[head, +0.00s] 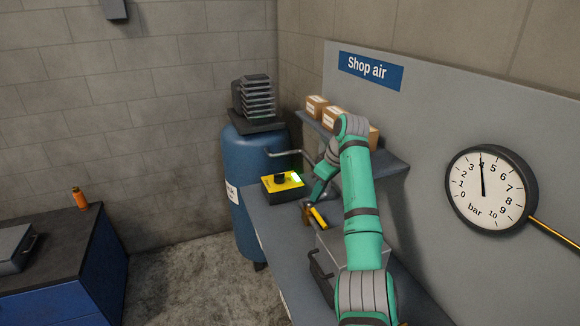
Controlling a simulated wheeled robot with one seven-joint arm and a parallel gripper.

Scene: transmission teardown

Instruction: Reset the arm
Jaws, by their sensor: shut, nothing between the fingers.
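My green and grey arm (362,215) rises from the bottom of the head view, bends at the top and folds down to the left. My gripper (309,201) is at its far end, small and partly hard to make out. It is shut and empty, low over the bench beside a tool with a yellow and black handle (318,217). I cannot tell whether it touches that tool. My arm hides part of the bench and shelf.
A yellow box with a black knob and green light (282,185) sits on the grey bench (262,226). Behind are a blue tank (250,172) and a shelf (385,157) with cartons (333,117). A pressure gauge (489,190) is on the right panel. Floor (185,280) at left is clear.

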